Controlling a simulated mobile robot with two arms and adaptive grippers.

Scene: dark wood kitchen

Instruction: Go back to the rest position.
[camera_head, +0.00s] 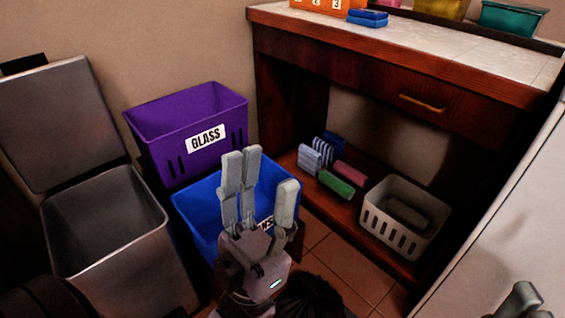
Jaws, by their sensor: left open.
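My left gripper (262,180) is in the lower middle of the head view, with its fingers pointing up and spread apart. It is open and nothing shows between its fingers. It is in front of the blue bin (190,212) in the picture and hides part of that bin and its label. I cannot tell how far above or before the bin it is. Pale grey fingertips of my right gripper (520,302) show at the bottom right edge. The rest of it is out of the frame, so its opening is hidden.
A purple bin (168,135) labelled GLASS stands behind the blue bin. An open grey bin (105,265) is at left. A wooden counter (350,68) stands at right; its low shelf holds folded cloths (337,184) and a white basket (392,232). A pale panel (500,225) borders the right.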

